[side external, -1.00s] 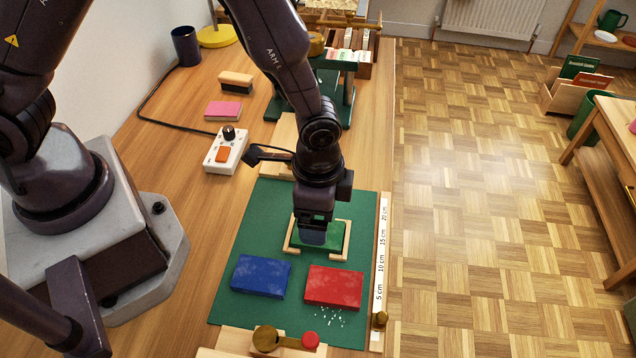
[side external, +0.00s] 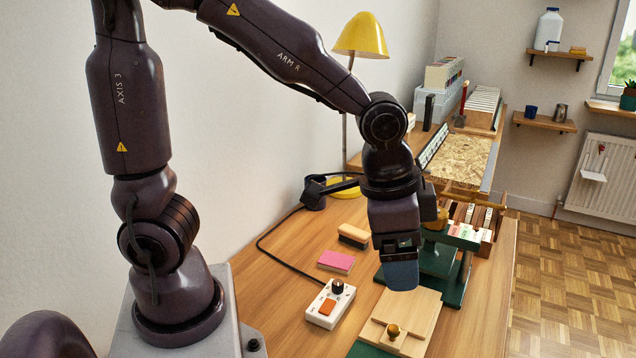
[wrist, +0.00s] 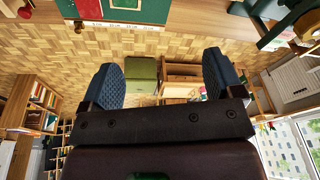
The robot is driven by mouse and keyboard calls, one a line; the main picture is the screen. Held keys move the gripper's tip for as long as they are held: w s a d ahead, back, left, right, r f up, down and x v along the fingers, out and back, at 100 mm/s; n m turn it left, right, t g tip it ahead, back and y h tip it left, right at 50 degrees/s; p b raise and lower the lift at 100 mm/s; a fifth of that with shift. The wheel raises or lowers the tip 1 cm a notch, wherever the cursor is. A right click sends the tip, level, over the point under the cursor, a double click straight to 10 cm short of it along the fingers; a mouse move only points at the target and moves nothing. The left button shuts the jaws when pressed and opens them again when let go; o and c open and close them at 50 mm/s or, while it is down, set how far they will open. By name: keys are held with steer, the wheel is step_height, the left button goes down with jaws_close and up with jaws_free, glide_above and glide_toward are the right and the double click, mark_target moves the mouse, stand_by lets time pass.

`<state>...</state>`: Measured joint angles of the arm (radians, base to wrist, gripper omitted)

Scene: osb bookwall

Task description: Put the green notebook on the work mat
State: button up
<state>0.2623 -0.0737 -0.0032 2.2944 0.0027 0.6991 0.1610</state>
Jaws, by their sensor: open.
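My gripper (side external: 402,272) hangs raised above the bench near the green stand, fingers pointing down. In the wrist view its two blue padded fingers (wrist: 165,85) are wide apart with nothing between them. A corner of the green work mat (side external: 368,350) shows at the bottom edge of the side view. I cannot make out the green notebook in either current view.
A wooden board with a brass knob (side external: 393,330) lies beside the mat. A control box (side external: 330,304), pink pad (side external: 336,262) and brush (side external: 353,236) sit to its left. The green stand (side external: 445,268) and a yellow lamp (side external: 361,36) are behind. Bare bench lies left of the box.

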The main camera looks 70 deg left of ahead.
steer(key=s+a+r+n+t, duration=0.3)
steer(key=s+a+r+n, duration=0.2)
steer(key=s+a+r, duration=0.2)
steer(key=shift+s+a+r+y, duration=0.35)
steer(key=shift+s+r, duration=0.45)
steer(key=shift+s, duration=0.3)
